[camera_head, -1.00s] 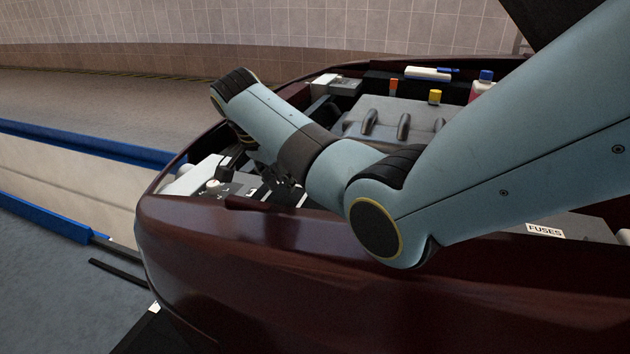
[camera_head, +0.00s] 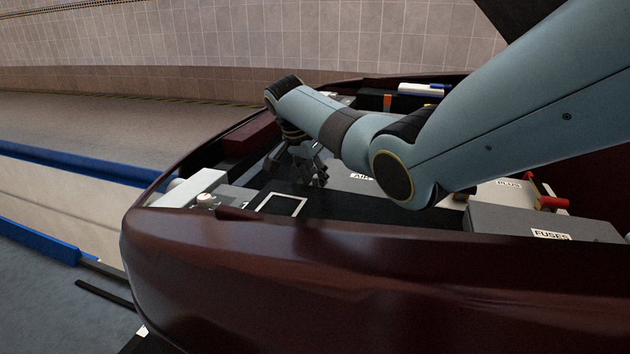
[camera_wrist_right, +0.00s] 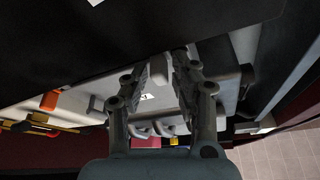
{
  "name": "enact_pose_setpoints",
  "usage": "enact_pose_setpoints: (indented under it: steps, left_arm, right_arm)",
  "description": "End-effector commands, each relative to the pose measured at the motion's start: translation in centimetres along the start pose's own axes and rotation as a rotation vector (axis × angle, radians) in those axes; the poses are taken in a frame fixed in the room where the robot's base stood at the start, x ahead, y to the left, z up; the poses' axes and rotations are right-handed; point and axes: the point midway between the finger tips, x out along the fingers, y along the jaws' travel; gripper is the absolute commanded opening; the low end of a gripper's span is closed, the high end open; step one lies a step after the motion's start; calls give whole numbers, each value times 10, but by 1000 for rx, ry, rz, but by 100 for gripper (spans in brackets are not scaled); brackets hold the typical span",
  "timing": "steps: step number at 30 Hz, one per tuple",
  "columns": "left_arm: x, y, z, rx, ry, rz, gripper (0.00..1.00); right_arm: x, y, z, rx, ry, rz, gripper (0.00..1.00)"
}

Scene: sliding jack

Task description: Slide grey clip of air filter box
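The air filter box (camera_head: 345,182), pale with a label reading "AIR", lies in the engine bay, partly hidden behind my right arm in the head view. My right gripper (camera_head: 318,172) is just left of the box, pointing down. In the right wrist view my right gripper (camera_wrist_right: 170,62) has its two fingers apart, with a gap between them and nothing clearly held. A pale surface with a small white label shows behind the fingers there. I cannot make out the grey clip for certain in either view. My left gripper is not in view.
The dark red front edge of the car (camera_head: 330,262) runs below the arm. A grey fuse box (camera_head: 510,222) labelled "FUSES" and a red-handled part (camera_head: 548,199) lie to the right. A white-framed square (camera_head: 281,204) lies near the front edge, left of the gripper.

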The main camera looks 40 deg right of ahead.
Motion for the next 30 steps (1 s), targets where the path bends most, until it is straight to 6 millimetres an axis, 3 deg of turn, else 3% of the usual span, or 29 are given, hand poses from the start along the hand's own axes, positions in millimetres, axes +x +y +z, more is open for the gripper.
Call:
enact_pose_setpoints:
  steps: [10, 16, 30]
  left_arm:
    - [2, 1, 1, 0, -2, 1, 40]
    - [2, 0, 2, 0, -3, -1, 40]
    - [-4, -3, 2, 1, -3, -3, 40]
  right_arm:
    - [4, 0, 0, 0, 0, -1, 27]
    - [4, 0, 0, 0, 0, -1, 0]
    - [3, 3, -2, 0, 0, 1, 0]
